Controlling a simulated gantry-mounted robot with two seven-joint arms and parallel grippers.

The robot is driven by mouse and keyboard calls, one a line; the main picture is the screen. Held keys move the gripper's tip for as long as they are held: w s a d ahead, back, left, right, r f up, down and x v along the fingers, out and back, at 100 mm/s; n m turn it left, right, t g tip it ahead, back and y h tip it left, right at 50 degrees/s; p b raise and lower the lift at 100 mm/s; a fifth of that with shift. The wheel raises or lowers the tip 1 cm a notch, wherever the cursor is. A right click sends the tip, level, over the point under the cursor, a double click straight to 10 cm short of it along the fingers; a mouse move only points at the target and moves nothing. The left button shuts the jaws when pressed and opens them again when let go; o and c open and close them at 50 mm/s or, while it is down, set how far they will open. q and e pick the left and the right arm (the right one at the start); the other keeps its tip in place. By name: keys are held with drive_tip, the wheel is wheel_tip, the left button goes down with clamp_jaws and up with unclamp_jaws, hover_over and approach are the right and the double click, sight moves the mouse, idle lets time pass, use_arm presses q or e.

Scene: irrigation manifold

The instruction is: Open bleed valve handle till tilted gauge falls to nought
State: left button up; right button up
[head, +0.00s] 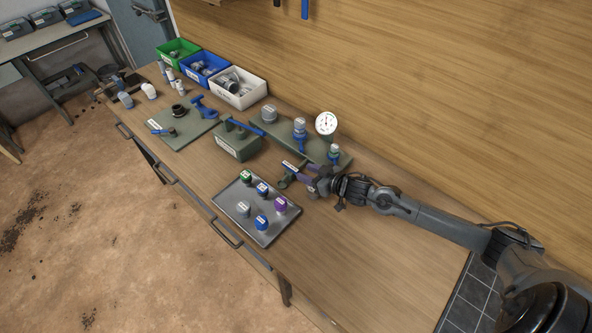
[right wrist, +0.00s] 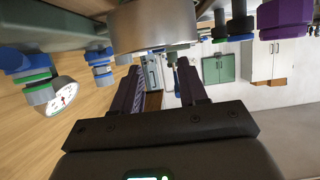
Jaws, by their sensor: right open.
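The white round gauge (head: 326,123) stands at the back right of a grey-green plate (head: 270,125), its face leaning; the reading is too small to tell. It also shows, upside down, in the right wrist view (right wrist: 62,96). Blue-and-grey fittings (head: 300,129) and (head: 334,153) stand near it on the plate. Contact with the lever cannot be told. My left gripper is not seen.
A grey tray (head: 229,208) with several coloured caps lies in front. A grey-green block (head: 232,146) with a blue lever stands left of my gripper. Green, blue and white bins (head: 238,98) line the back. The bench's right part is clear.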

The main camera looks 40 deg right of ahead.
sight(292, 168)
drive_tip(key=x, duration=0.3)
drive_tip(key=shift+w+f+b, duration=0.1)
drive_tip(key=shift+w+b, duration=0.2)
drive_tip(key=shift+w, duration=0.1)
drive_tip(key=shift+x, duration=1.05)
clamp_jaws()
